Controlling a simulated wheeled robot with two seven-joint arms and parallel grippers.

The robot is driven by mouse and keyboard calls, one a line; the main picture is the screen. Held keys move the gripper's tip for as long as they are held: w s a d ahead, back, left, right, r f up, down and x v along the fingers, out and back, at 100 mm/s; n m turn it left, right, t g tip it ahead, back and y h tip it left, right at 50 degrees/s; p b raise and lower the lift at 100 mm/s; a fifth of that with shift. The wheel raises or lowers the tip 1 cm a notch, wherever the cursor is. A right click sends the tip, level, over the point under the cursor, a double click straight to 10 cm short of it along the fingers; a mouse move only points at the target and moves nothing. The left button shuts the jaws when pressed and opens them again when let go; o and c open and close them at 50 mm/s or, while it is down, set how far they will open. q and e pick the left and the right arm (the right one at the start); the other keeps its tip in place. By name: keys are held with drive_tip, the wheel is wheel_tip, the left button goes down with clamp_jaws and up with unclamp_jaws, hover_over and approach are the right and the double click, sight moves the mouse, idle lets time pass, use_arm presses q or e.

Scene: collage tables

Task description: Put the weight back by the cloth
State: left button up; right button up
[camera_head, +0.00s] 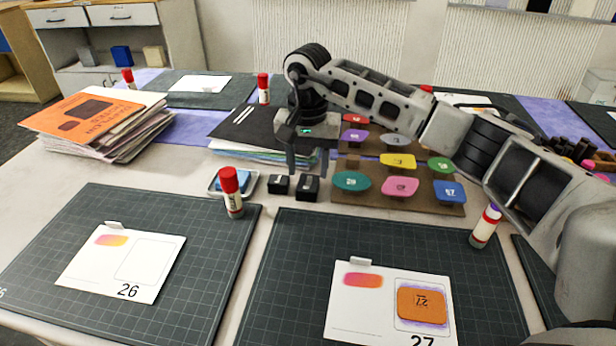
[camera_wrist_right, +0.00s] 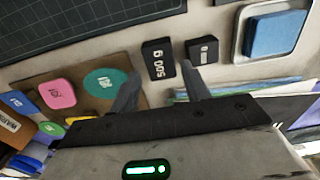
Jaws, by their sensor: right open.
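Two small black weights stand side by side on the table: a left one (camera_head: 278,184) and a right one (camera_head: 307,187). In the wrist view the right one, marked 500 g (camera_wrist_right: 158,58), lies just beyond and between my fingertips; the other weight (camera_wrist_right: 202,50) is beside it. The blue cloth (camera_wrist_right: 275,35) lies in a small white tray (camera_head: 252,188) left of the weights in the head view. My right gripper (camera_head: 308,170) is open and empty, fingers pointing down by the 500 g weight. My left gripper is not in view.
A brown board (camera_head: 345,197) with coloured tags is right of the weights. A red-capped glue stick (camera_head: 231,192) stands before the tray. A dark folder stack (camera_head: 240,130) lies behind. Cutting mats (camera_head: 290,250) with cards fill the front.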

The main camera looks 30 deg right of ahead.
sight(308, 183)
wheel_tip(308, 183, up, 8)
drive_tip(key=shift+s+f, duration=0.1)
drive_tip(key=shift+f, duration=0.1)
idle(0.5)
